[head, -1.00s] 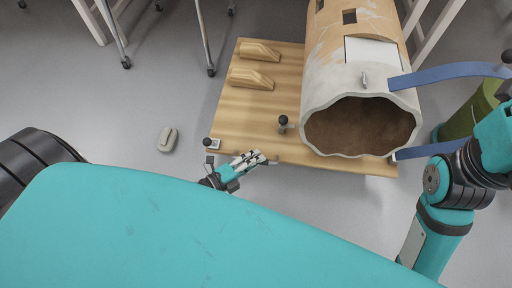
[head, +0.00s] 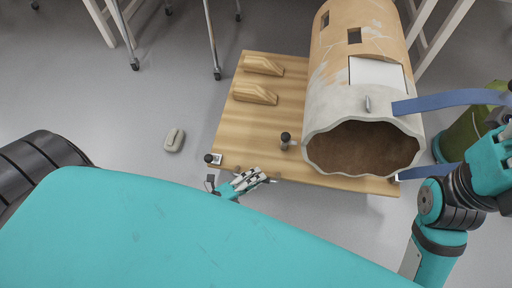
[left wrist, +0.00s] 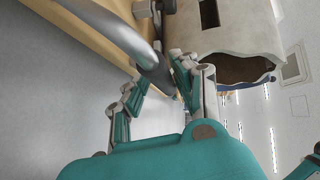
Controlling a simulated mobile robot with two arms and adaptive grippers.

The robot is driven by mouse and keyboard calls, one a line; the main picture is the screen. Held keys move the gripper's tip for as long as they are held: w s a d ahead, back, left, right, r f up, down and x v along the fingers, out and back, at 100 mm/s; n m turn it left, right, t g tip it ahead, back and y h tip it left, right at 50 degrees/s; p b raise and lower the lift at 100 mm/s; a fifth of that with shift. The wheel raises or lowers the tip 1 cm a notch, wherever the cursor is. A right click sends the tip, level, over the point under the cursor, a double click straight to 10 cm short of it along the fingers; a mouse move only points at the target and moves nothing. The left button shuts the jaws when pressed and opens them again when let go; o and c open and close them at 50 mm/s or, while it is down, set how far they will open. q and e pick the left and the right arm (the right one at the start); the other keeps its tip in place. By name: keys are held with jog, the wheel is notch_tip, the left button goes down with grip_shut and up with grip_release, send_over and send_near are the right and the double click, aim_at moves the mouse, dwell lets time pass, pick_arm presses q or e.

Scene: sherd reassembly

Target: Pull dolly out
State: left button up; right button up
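The dolly (head: 232,128) is a low wooden board carrying a large pale, hollow vessel (head: 335,95), which lies on its side with its broken mouth toward me. My left gripper (head: 254,180) is at the dolly's front edge. In the left wrist view, the fingers of my left gripper (left wrist: 168,76) are on either side of a grey curved handle (left wrist: 118,34), and it appears shut on it; the contact is partly hidden. My right arm (head: 440,205) is at the right; its fingers are not in view.
Two wooden blocks (head: 255,94) and dark knobs (head: 285,137) sit on the dolly. Blue bands (head: 450,100) reach the vessel from the right, near a green bin (head: 462,138). A small grey object (head: 174,140) lies on the floor left of the dolly. Table legs (head: 212,40) stand behind.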

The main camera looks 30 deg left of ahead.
pick_arm(q)
jog(key=shift+o, duration=1.1)
jog(key=shift+r, duration=0.1)
jog(key=v, duration=1.2)
jog(key=shift+a, duration=0.1)
